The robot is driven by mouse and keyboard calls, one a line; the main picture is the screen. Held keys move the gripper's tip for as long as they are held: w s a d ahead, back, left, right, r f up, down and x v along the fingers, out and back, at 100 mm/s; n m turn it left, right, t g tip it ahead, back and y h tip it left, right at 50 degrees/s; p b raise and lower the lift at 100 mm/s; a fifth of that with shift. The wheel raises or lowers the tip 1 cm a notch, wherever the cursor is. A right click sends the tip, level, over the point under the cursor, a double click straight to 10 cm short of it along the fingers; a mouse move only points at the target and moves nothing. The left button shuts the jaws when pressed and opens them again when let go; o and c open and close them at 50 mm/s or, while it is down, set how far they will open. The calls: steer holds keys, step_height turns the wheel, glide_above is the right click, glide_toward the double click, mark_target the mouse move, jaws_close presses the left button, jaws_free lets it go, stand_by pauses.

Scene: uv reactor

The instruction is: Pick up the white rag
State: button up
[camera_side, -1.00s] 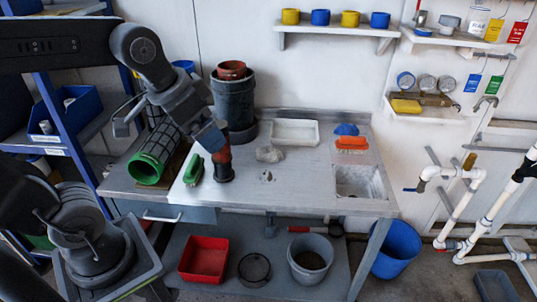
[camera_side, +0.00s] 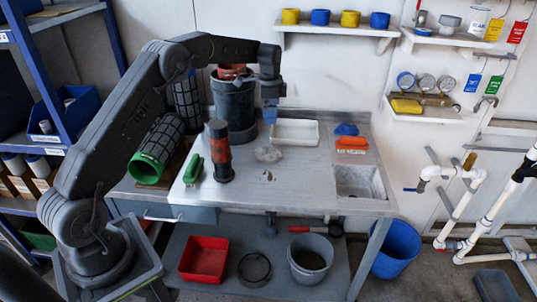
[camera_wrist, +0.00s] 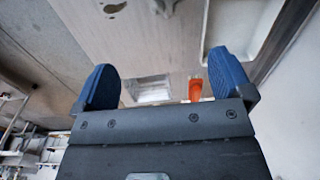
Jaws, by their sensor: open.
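The white rag (camera_side: 268,154) lies crumpled on the metal bench, just left of the white tray. It looks greyish white. In the wrist view a pale shape at the top edge (camera_wrist: 164,6) may be part of it, cut off by the frame. My gripper (camera_side: 270,113) hangs above the back of the bench, above and behind the rag and apart from it. In the wrist view my gripper (camera_wrist: 164,82) shows its two blue fingers wide apart, with nothing between them.
A red and black cylinder (camera_side: 218,152) stands upright left of the rag, beside a green brush (camera_side: 193,169). The white tray (camera_side: 294,132) is right of the rag. An orange brush (camera_side: 352,143) and the sink (camera_side: 360,181) are farther right. The bench front is mostly clear.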

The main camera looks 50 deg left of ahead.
glide_above(269, 149)
step_height(269, 149, down, 5)
steer(key=shift+m, duration=0.4)
step_height(269, 149, down, 8)
steer(key=shift+a+r, duration=0.15)
steer(key=shift+s+f, duration=0.1)
steer(key=shift+f, duration=2.8)
steer(key=shift+c, duration=0.3)
steer(key=c, duration=1)
steer(key=shift+o, duration=0.2)
steer(key=shift+r, duration=0.2)
